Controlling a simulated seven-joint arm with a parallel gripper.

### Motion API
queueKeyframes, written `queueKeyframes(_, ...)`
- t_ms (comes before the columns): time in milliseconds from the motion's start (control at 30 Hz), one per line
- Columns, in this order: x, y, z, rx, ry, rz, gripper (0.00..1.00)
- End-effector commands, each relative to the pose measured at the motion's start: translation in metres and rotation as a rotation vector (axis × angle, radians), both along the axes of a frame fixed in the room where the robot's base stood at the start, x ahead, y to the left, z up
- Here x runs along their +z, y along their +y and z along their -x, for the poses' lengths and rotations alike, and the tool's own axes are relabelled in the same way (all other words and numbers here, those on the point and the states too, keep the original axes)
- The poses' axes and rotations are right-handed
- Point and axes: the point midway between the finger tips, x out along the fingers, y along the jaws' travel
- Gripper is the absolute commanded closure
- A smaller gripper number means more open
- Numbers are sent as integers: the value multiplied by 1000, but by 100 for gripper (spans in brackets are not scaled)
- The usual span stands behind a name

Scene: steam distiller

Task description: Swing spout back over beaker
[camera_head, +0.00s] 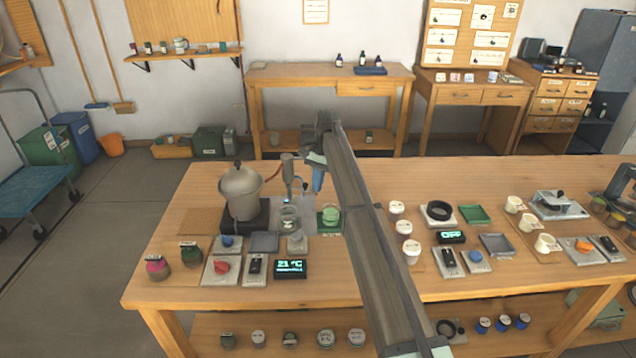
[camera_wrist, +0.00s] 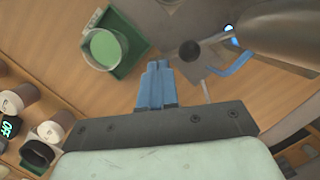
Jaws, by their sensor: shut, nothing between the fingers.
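The silver still pot (camera_head: 240,190) stands on a dark heater at the left of the bench. The blue bent spout also shows at upper right in the wrist view (camera_wrist: 237,62), beside a dark round knob (camera_wrist: 190,50). The clear beaker (camera_head: 289,218) stands below the condenser; I cannot tell whether the spout's end is over it. My gripper (camera_head: 317,182) is shut and empty, its blue fingers (camera_wrist: 155,80) pointing down just right of the spout, apparently apart from it.
A cup of green liquid (camera_head: 331,215) sits in a green tray, right of the beaker; it shows in the wrist view too (camera_wrist: 104,48). Switches and a temperature display (camera_head: 290,268) stand in front. White-lidded jars (camera_head: 404,227) stand right of my arm.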

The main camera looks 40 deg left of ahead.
Motion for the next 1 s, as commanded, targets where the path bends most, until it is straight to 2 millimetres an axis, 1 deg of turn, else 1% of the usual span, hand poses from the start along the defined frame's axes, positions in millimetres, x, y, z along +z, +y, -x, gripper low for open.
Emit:
queueKeyframes(300,-1,-7,13,-243,0,0,100)
queueKeyframes(567,-1,-11,23,-233,0,0,100)
queueKeyframes(900,-1,-17,51,-491,0,1,100)
queueKeyframes(1000,-1,-15,59,-487,0,1,100)
